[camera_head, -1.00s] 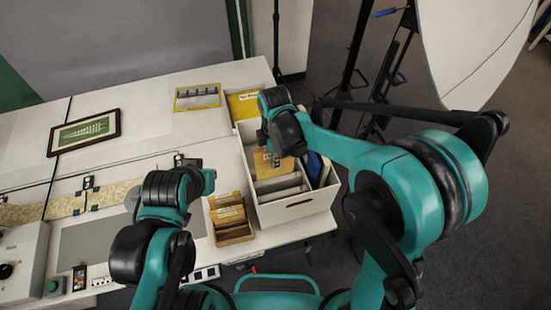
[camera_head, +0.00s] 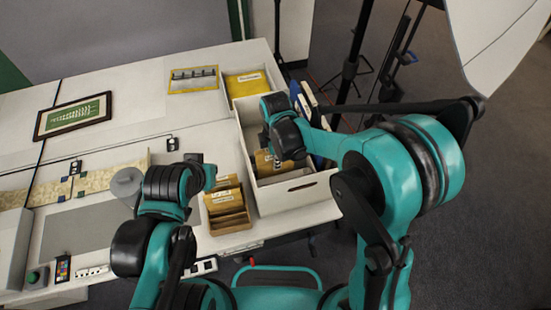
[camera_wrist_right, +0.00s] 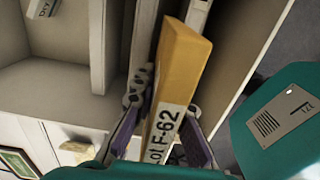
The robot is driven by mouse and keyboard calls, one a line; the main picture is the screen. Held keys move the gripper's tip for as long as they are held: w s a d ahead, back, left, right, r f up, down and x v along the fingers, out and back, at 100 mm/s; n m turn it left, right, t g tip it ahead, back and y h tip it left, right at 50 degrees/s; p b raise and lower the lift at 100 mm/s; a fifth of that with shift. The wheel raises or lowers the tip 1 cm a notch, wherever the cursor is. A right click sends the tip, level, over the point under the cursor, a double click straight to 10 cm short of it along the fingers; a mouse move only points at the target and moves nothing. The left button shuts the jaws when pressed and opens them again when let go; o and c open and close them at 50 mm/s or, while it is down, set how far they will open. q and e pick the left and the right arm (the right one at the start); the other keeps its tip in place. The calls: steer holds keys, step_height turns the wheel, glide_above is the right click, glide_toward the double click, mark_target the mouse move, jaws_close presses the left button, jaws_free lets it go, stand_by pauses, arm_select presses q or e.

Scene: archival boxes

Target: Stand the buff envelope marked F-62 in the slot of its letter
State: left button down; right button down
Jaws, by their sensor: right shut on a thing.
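In the head view the envelope (camera_head: 264,163) shows below the gripper (camera_head: 281,150), within the outline of the white box (camera_head: 297,196). Pale dividers (camera_wrist_right: 97,45) stand in the box, and the envelope's far end is beside pale panels. I cannot tell which letter's slot it is at, or how deep it is. My left gripper (camera_head: 198,168) is left of the box; its fingers are hidden.
A small brown tray (camera_head: 230,223) with buff items stands left of the box. A yellow envelope (camera_head: 247,84) lies at the box's far end. White and blue files (camera_head: 303,100) stand at its right side. A framed picture (camera_head: 73,115) lies on the table at the left.

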steer(key=shift+f+b, duration=0.35)
steer(key=shift+f, duration=0.35)
steer(key=c, duration=1.5)
jaws_free()
steer(key=shift+o, duration=0.2)
